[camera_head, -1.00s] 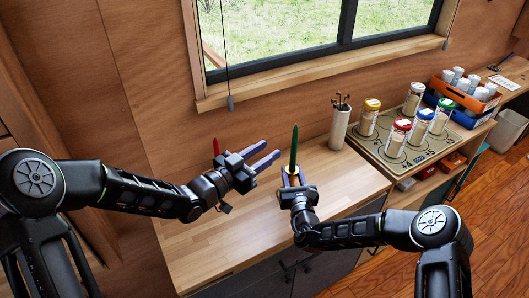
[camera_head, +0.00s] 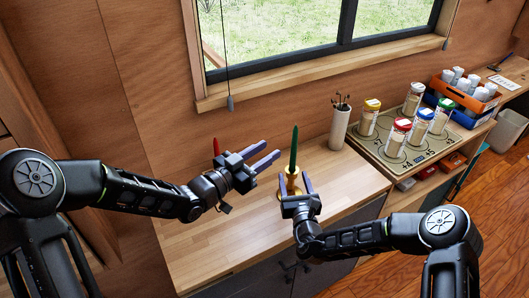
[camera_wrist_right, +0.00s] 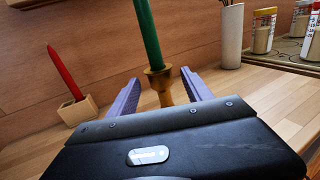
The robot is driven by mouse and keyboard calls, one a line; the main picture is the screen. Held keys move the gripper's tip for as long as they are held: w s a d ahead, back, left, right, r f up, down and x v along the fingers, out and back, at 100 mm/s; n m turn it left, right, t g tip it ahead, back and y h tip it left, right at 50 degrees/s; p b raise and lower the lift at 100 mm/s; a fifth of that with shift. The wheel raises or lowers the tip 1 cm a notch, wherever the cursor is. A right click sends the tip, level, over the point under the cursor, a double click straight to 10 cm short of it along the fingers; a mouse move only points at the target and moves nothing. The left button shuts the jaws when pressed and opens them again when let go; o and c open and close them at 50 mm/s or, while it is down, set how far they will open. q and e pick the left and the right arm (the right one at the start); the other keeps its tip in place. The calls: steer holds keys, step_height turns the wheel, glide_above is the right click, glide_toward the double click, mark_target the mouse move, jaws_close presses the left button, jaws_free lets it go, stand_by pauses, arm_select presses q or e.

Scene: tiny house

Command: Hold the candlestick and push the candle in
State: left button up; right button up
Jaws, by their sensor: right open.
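The green candle (camera_head: 293,148) stands upright in the cup of the brass candlestick (camera_head: 291,188) on the wooden counter. In the right wrist view the green candle (camera_wrist_right: 149,35) meets the brass cup (camera_wrist_right: 158,76); how deep it sits is hidden. My right gripper (camera_head: 294,178) is open, its purple fingers on either side of the candlestick with gaps visible; its body hides part of the base. My left gripper (camera_head: 277,153) is open and empty, above the counter to the left of the candle, fingers pointing towards it.
A red candle (camera_wrist_right: 66,73) leans in a small wooden block (camera_wrist_right: 77,110) behind my left gripper. A white cup with thin sticks (camera_head: 339,125) and a tray with several jars (camera_head: 385,150) stand right. The counter's front left (camera_head: 215,245) is clear.

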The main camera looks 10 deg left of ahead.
steer(key=v, duration=0.8)
steer(key=shift+s, duration=0.35)
steer(key=shift+f, duration=0.1)
